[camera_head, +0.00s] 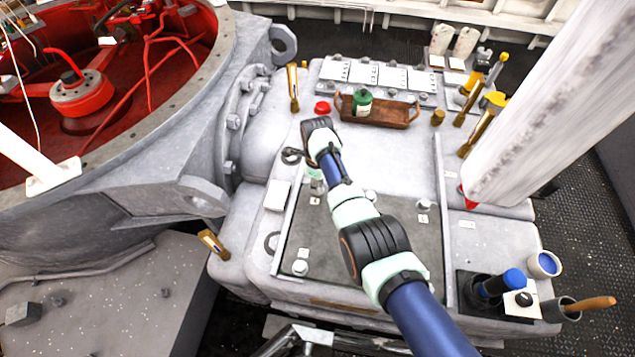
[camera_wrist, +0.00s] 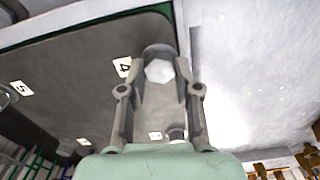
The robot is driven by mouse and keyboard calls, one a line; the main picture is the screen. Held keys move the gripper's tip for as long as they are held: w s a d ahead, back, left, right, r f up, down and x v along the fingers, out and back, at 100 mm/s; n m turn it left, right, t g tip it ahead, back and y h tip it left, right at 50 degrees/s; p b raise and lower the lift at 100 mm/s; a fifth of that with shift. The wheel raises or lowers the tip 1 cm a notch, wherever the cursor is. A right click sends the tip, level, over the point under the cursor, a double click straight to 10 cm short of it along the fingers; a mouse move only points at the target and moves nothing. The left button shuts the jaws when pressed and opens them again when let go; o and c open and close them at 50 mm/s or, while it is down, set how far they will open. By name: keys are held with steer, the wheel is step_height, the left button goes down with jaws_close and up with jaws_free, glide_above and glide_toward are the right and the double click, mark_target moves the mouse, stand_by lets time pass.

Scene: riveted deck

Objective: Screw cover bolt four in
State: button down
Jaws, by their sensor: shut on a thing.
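The grey cover plate (camera_head: 385,255) lies on the pale housing; it also fills much of the wrist view (camera_wrist: 75,70). In the wrist view the pale hex head of cover bolt four (camera_wrist: 160,71) sits between my fingertips beside the label "4" (camera_wrist: 122,67), near the plate's edge. My gripper (camera_wrist: 160,78) is shut on this bolt head. In the head view my gripper (camera_head: 315,186) is at the plate's upper left, partly hidden by my arm. How deep the bolt sits is hidden. Other bolts show at the plate's lower left (camera_head: 300,267) and right side (camera_head: 424,205).
A brown tray (camera_head: 400,115) with a green bottle (camera_head: 362,102) stands behind the plate, near a red cap (camera_head: 322,108). A black holder (camera_head: 468,292), a blue-filled cup (camera_head: 543,264) and a pot with a wooden handle (camera_head: 565,309) stand front right. A large pale beam (camera_head: 560,100) rises at right.

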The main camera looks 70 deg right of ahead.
steer(key=m, duration=0.4)
steer(key=shift+r+m, duration=0.15)
steer(key=shift+m, duration=1.95)
steer(key=c, duration=0.8)
jaws_free()
step_height(320, 180, up, 12)
steer(key=shift+f, duration=0.1)
